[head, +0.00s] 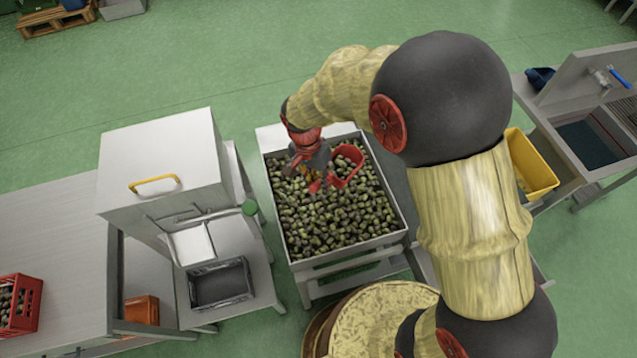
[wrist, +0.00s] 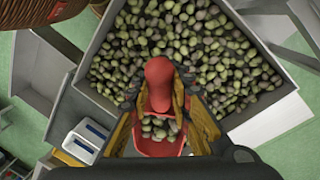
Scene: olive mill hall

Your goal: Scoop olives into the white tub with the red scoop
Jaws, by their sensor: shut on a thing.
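My gripper (head: 318,172) is shut on the red scoop (head: 351,160), over the olive bin (head: 345,259). In the wrist view, the scoop's rounded red handle (wrist: 159,72) is between the fingers of my gripper (wrist: 162,100), and several olives (wrist: 158,128) lie in its bowl. I cannot tell how far the scoop is above the pile. Green and dark olives (head: 330,215) fill the bin. A white container with blue parts (wrist: 86,138), apparently the white tub, stands beside the bin in the wrist view. I cannot make it out in the head view, where my arm covers that side.
Left of the bin stand a steel box with a yellow handle (head: 155,180) and a dark crate (head: 221,283). A yellow container (head: 530,165) and a sink bench (head: 590,140) are at the right. A round wooden or wicker thing (head: 385,315) stands in front. Green floor lies open behind.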

